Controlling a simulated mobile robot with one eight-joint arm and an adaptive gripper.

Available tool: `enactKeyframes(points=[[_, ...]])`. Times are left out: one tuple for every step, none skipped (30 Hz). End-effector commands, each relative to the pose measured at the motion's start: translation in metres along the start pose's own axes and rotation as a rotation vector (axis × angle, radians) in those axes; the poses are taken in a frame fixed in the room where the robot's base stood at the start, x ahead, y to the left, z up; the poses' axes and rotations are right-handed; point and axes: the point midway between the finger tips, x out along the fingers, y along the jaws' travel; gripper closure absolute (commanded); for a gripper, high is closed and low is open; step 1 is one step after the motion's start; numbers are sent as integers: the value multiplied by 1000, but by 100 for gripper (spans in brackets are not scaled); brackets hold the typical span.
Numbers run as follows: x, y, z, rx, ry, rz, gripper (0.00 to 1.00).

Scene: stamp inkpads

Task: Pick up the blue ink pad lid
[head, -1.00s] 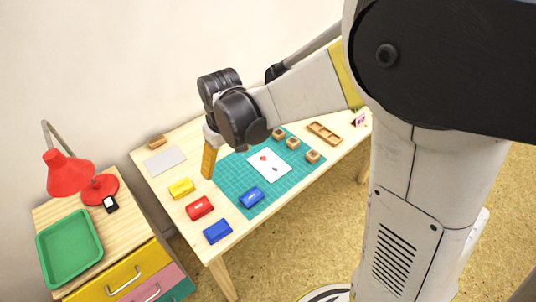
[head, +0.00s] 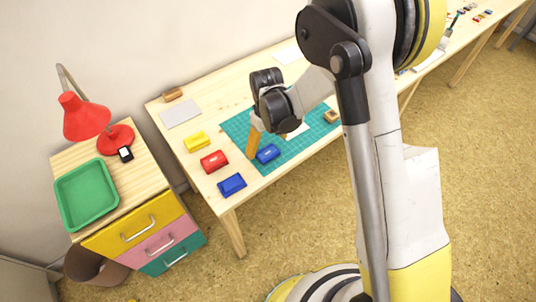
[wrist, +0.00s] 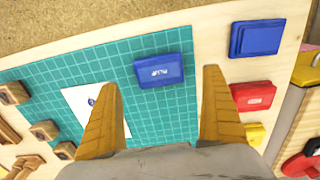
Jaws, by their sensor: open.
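The blue ink pad lid (head: 267,153), a small blue block with a white label, lies on the green cutting mat (head: 236,128). In the wrist view the lid (wrist: 164,71) shows between and just beyond my two yellow fingertips, untouched as far as I can see. My gripper (head: 253,146) is open and empty, pointing down beside the lid in the head view. It also shows in the wrist view (wrist: 162,82) with its fingers wide apart. A blue ink pad (head: 231,185) without a visible label sits off the mat near the table's edge.
A red pad (head: 214,161) and a yellow pad (head: 197,141) stand left of the mat. A white card (wrist: 82,108) and wooden stamps (wrist: 44,131) lie on the mat. A drawer unit with a green tray (head: 112,189) and red lamp (head: 86,118) stands at left.

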Motion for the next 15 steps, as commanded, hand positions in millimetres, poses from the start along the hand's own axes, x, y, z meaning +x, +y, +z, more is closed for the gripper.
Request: enactKeyframes(points=[[11,0,1,0,0,0,5],[17,0,2,0,0,0,5],[24,1,3,0,0,0,5],[29,1,3,0,0,0,5],[33,1,3,0,0,0,5],[38,1,2,0,0,0,5],[40,1,2,0,0,0,5],[42,1,2,0,1,0,5],[42,1,3,0,1,0,5],[42,1,3,0,1,0,5],[41,0,3,0,1,0,5],[41,0,3,0,1,0,5],[41,0,3,0,1,0,5],[41,0,3,0,1,0,5],[40,0,3,0,1,0,14]])
